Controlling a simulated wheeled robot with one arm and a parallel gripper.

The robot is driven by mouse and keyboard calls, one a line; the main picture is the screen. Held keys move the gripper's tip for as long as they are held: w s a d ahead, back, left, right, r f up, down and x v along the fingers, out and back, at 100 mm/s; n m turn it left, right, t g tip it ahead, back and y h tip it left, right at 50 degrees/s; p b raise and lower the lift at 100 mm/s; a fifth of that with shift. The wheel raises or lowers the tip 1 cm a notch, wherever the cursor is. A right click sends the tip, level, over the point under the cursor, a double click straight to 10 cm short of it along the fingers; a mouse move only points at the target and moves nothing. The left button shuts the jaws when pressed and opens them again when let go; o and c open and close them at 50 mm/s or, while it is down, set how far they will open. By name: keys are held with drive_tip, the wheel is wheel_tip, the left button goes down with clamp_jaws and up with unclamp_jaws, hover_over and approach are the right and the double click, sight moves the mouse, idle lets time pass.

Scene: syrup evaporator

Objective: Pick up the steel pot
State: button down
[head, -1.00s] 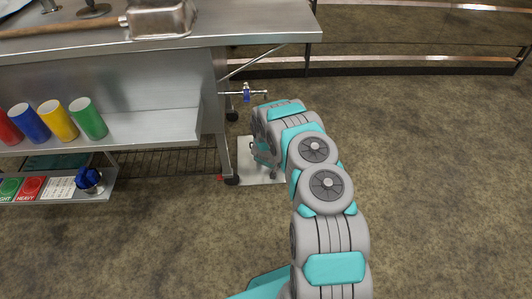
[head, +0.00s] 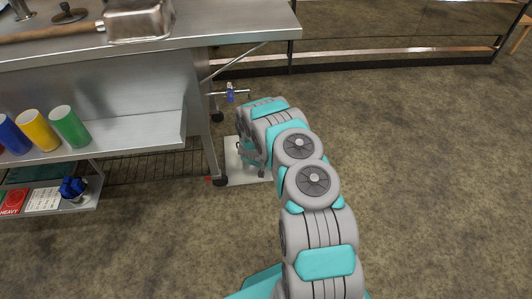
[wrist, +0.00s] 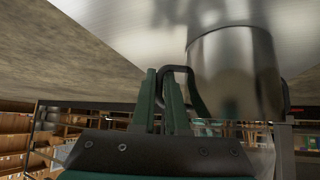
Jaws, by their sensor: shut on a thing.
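The steel pot (wrist: 238,75) is a shiny cylinder with dark loop handles, right of centre in the wrist view. My gripper (wrist: 162,80) is shut on the pot's near handle (wrist: 188,70), its dark green fingers at the handle's side. The pale plate (wrist: 135,20) fills the top of the wrist view, against the pot's end. I cannot tell whether pot and plate touch. In the head view my arm hides the pot, and the plate (head: 234,172) lies on the floor beside the table leg.
The steel table (head: 230,22) stands at left, with a small blue-handled valve (head: 230,93) above the plate. Its shelf holds blue, yellow and green cups (head: 70,127). A rail (head: 400,58) runs along the back. The floor right of my arm is clear.

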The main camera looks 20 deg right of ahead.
drive_tip(key=shift+r, duration=0.1)
drive_tip(key=shift+w+r, duration=0.15)
drive_tip(key=shift+r, duration=4.75)
